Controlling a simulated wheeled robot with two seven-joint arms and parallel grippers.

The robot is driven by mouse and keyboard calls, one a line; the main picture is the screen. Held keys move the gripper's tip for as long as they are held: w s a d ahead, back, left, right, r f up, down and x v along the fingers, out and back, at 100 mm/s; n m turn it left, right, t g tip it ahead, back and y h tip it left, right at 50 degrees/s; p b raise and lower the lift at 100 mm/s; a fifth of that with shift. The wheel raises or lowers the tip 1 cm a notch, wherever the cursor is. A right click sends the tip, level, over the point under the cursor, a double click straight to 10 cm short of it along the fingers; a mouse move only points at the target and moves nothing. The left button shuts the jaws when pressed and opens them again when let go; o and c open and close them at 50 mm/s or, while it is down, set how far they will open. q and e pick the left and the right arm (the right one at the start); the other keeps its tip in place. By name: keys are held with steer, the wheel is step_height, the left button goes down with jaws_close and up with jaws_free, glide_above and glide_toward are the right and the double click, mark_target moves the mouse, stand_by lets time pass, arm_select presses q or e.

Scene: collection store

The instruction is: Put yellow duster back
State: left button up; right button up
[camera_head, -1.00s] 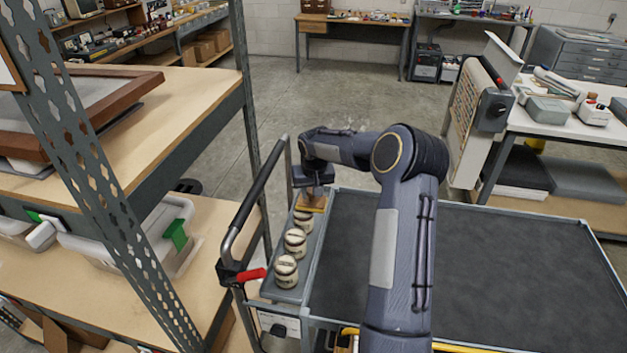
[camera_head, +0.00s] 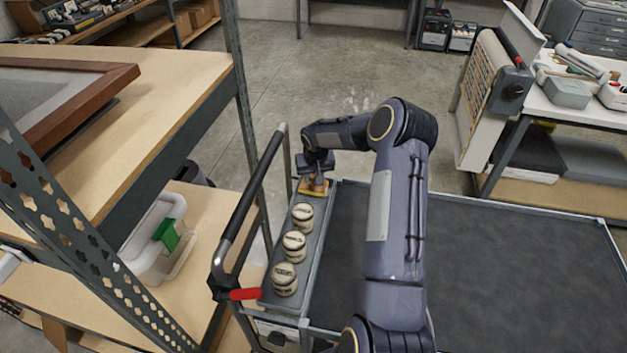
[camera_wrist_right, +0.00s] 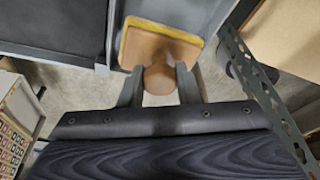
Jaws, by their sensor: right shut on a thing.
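The yellow duster (camera_head: 313,187) is at the far end of the narrow side tray (camera_head: 309,243) on the cart, beyond a row of round labelled pots. It has a brown wooden top with a knob and a yellow edge. In the right wrist view the duster (camera_wrist_right: 160,47) lies ahead with its knob between the two fingers. My right gripper (camera_wrist_right: 160,88) is shut on the knob. In the head view the right gripper (camera_head: 315,172) is above the duster and partly hides it. I cannot tell whether the duster touches the tray floor. My left gripper is not in view.
Three round pots (camera_head: 294,245) fill the nearer part of the side tray. The cart's dark top (camera_head: 480,270) is bare. A black push handle (camera_head: 255,190) with a red grip rises left of the tray. A metal shelf post (camera_head: 70,220) stands further left.

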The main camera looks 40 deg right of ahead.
step_height(320, 180, down, 2)
steer(key=shift+f+p, duration=0.15)
steer(key=shift+p, duration=0.2)
steer(key=shift+f, duration=0.3)
steer(key=o, duration=1)
steer(key=shift+c, duration=0.2)
